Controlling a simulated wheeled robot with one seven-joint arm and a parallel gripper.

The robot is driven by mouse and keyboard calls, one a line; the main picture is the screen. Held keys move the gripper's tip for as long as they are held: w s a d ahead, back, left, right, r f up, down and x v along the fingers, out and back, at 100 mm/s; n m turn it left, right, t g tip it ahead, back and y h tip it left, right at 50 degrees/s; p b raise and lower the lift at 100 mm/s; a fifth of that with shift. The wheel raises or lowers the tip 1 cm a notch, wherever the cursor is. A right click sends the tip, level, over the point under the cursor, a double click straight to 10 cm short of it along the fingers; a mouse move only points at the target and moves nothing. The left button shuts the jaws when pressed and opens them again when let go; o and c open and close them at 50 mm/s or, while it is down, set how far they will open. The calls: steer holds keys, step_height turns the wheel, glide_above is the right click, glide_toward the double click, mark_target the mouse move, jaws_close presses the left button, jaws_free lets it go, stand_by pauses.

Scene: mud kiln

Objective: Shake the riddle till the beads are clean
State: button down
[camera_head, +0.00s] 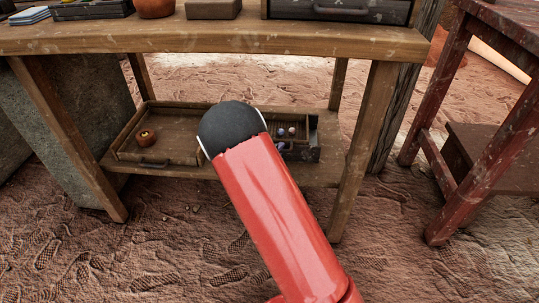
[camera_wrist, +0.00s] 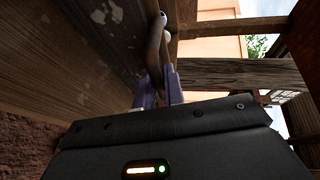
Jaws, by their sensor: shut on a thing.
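My gripper (camera_wrist: 168,72) shows in the wrist view, its purple-grey fingers closed on a curved, greyish-brown handle (camera_wrist: 154,48) beside a wooden board. I cannot tell whether this handle belongs to the riddle. In the head view my red arm reaches towards the lower shelf and hides the gripper. No riddle mesh can be made out.
The lower shelf (camera_head: 318,176) holds a wooden tray (camera_head: 185,156) with a small orange-brown round pot (camera_head: 146,137). The bench top (camera_head: 220,38) overhangs it, with legs at both sides. A red stand (camera_head: 440,150) is at the right. The sandy floor in front is clear.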

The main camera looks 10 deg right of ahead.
steer(key=shift+s+d+b, duration=0.2)
steer(key=shift+s+d, duration=0.05)
steer(key=shift+d, duration=0.4)
steer(key=shift+s+d+b, duration=0.15)
steer(key=shift+s+d, duration=0.05)
steer(key=shift+d, duration=0.4)
steer(key=c, duration=1.5)
jaws_free()
steer(key=shift+d, duration=0.15)
steer(key=shift+s+a, duration=0.15)
steer(key=shift+a, duration=0.15)
steer(key=v, duration=0.7)
steer(key=shift+s+p, duration=0.15)
steer(key=shift+p, duration=0.15)
steer(key=shift+r, duration=0.1)
